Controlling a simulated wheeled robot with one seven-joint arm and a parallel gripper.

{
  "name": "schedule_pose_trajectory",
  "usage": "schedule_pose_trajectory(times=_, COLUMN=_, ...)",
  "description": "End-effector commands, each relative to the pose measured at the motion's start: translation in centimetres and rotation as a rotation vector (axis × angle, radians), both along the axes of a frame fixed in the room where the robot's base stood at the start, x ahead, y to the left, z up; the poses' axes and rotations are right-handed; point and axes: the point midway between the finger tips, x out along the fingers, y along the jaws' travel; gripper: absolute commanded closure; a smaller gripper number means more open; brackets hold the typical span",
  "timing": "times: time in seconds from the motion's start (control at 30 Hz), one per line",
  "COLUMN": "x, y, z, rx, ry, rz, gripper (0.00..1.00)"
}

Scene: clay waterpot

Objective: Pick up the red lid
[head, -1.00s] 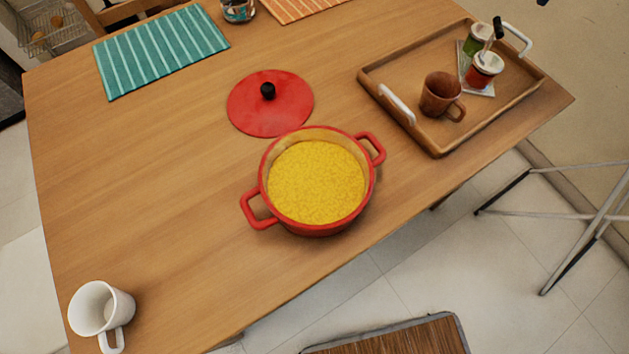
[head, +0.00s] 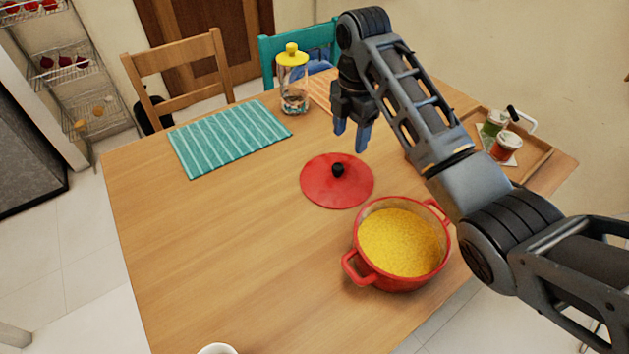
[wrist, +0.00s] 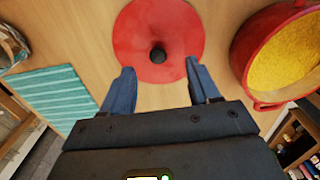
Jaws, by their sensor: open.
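The red lid (head: 325,188) is a flat disc with a black knob (head: 337,170) at its centre. It lies on the wooden table (head: 220,240), just behind and left of the red pot (head: 388,283). My gripper (head: 350,142) is open and empty, pointing down above the table near the lid's far edge. In the wrist view the lid (wrist: 160,30) is ahead of my gripper (wrist: 160,77), and the knob (wrist: 158,54) shows between the lines of the two blue fingers. The fingers appear apart from the lid.
The pot holds yellow food and stands close to the lid. A teal striped placemat (head: 228,138) and a glass jar with a yellow lid (head: 293,80) are at the back. A wooden tray (head: 537,165) with jars is at right. The table left of the lid is clear.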

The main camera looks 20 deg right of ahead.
Motion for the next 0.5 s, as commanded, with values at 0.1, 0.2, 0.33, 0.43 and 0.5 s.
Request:
schedule_pose_trajectory(times=0.1, x=-0.4, y=0.6, z=-0.9, rx=-0.002, ry=0.017, rz=-0.026, gripper=0.39)
schedule_pose_trajectory(times=0.2, x=-0.4, y=0.7, z=-1.9, rx=-0.004, ry=0.021, rz=-0.030, gripper=0.39)
schedule_pose_trajectory(times=0.33, x=-0.4, y=0.7, z=-3.2, rx=-0.003, ry=0.020, rz=-0.029, gripper=0.39)
schedule_pose_trajectory(times=0.43, x=-0.2, y=0.8, z=-4.1, rx=-0.003, ry=0.019, rz=-0.028, gripper=0.39)
schedule_pose_trajectory(times=0.5, x=-0.1, y=1.0, z=-5.0, rx=-0.003, ry=0.020, rz=-0.027, gripper=0.39)
